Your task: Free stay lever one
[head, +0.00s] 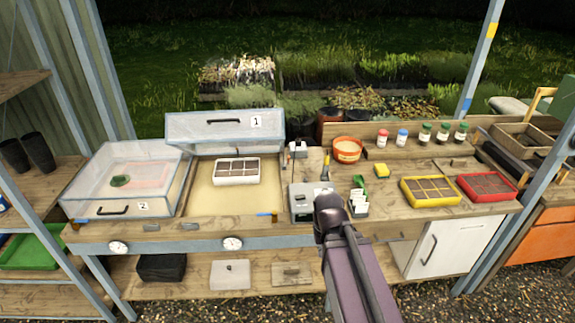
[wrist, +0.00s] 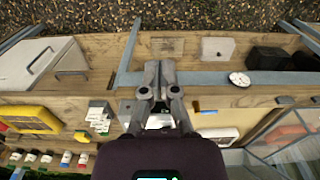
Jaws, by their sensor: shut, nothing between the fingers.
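Frame one's lid (head: 225,129), marked 1, stands raised at the back of the left bench. Its bed (head: 200,203) lies open, holding a white cell tray (head: 237,170). A small blue piece (head: 265,214) sits at the bed's front right corner; it also shows in the wrist view (wrist: 208,112). A small grey and white fitting (head: 298,149) is beside the lid's right end. I cannot tell which of these is stay lever one. My gripper (wrist: 159,68) is shut and empty over the bench's front edge; in the head view my arm hides its fingers.
Closed frame two (head: 128,180) is at left. A grey box (head: 301,203) and white labels (head: 358,203) stand near my arm. Yellow (head: 430,204) and red (head: 487,199) trays lie at right. A dial (head: 232,243) is on the bench front.

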